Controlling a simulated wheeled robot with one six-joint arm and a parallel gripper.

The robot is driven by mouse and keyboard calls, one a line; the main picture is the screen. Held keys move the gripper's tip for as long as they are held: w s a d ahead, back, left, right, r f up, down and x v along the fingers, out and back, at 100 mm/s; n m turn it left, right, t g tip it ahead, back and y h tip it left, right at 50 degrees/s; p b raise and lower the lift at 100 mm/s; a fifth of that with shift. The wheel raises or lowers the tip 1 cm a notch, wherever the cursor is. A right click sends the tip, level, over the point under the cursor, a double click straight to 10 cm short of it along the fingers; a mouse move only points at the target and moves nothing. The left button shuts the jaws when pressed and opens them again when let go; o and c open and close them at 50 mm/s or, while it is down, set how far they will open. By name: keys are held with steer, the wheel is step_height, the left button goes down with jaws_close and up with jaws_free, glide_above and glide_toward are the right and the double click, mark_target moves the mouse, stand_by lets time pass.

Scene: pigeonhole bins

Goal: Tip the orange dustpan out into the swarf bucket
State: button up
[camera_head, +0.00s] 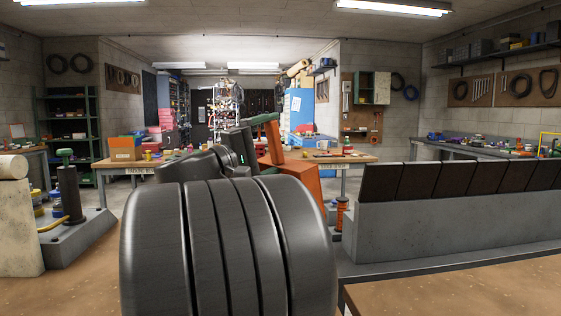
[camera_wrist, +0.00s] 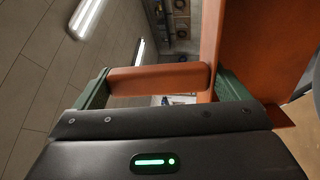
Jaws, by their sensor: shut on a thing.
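The orange dustpan (camera_head: 303,186) is held up in front of me, right of centre in the head view, partly hidden behind my arm. Its pan hangs steeply tilted. In the wrist view its handle (camera_wrist: 158,79) runs across between the two green fingers of my gripper (camera_wrist: 160,86), and the pan (camera_wrist: 262,45) rises at the right. My gripper is shut on the handle; it also shows in the head view (camera_head: 266,130). I cannot see what the pan holds. I cannot make out a swarf bucket in either view; my arm blocks the middle of the head view.
A grey block with a row of dark sloping panels (camera_head: 450,183) stands on the right. A packing bench (camera_head: 128,168) and another wooden bench (camera_head: 345,158) stand behind. A green-topped post (camera_head: 68,190) stands at left. Brown surfaces in front look mostly bare.

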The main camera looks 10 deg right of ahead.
steer(key=shift+s+a+f+t+h+b, duration=0.25)
steer(key=shift+s+a+f+h+b, duration=0.25)
steer(key=shift+b, duration=0.65)
steer(key=shift+s+a+f+t+h+b, duration=0.25)
steer(key=shift+a+b, duration=0.4)
steer(key=shift+b, duration=0.45)
steer(key=shift+s+a+f+t+h+b, duration=0.25)
steer(key=shift+a+f+h+b, duration=0.25)
steer(key=shift+b, duration=0.65)
steer(key=shift+s+a+r+t+h+b, duration=0.1)
steer(key=shift+s+a+t+h+b, duration=0.3)
steer(key=shift+a+b, duration=0.6)
steer(key=shift+d, duration=0.15)
